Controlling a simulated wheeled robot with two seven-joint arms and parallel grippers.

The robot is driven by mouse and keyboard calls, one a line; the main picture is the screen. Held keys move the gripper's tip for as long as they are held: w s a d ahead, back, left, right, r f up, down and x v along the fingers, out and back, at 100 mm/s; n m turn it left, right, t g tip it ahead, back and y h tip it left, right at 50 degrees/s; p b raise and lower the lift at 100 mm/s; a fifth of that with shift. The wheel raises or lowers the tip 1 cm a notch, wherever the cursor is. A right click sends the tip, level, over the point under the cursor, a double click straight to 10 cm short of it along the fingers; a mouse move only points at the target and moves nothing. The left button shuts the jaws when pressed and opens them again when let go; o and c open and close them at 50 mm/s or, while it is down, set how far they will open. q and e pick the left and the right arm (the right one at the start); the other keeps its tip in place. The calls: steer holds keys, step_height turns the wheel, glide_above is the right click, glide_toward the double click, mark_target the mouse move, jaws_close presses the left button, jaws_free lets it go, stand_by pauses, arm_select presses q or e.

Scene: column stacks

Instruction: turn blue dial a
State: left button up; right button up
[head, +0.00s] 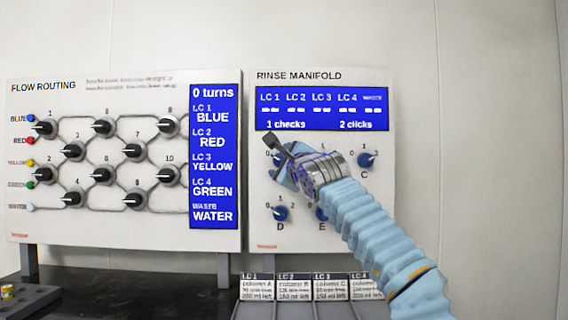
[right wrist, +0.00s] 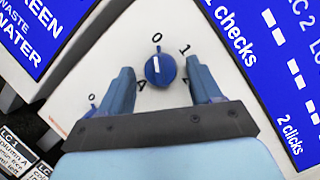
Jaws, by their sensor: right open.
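Blue dial A (head: 279,160) is at the upper left of the rinse manifold panel, partly covered by my right gripper in the head view. In the right wrist view the blue dial (right wrist: 160,69) is round, with a white pointer mark towards the 0 printed above it. My right gripper (right wrist: 164,88) is open, with one finger on each side of the dial and a gap on both sides. In the head view my right gripper (head: 283,160) is in front of the panel at this dial. My left gripper is not in view.
The rinse manifold panel (head: 340,240) carries other blue dials, C (head: 366,160), D (head: 281,213) and E (head: 322,213); my arm covers part of the panel. A blue display (head: 322,108) is above them. The flow routing panel (head: 100,225) with black knobs stands left. Labelled column holders (head: 295,288) are below.

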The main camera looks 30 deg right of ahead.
steer(key=b+v, duration=0.5)
steer(key=v, duration=0.8)
steer(key=shift+s+b, duration=0.4)
steer(key=shift+f, duration=0.1)
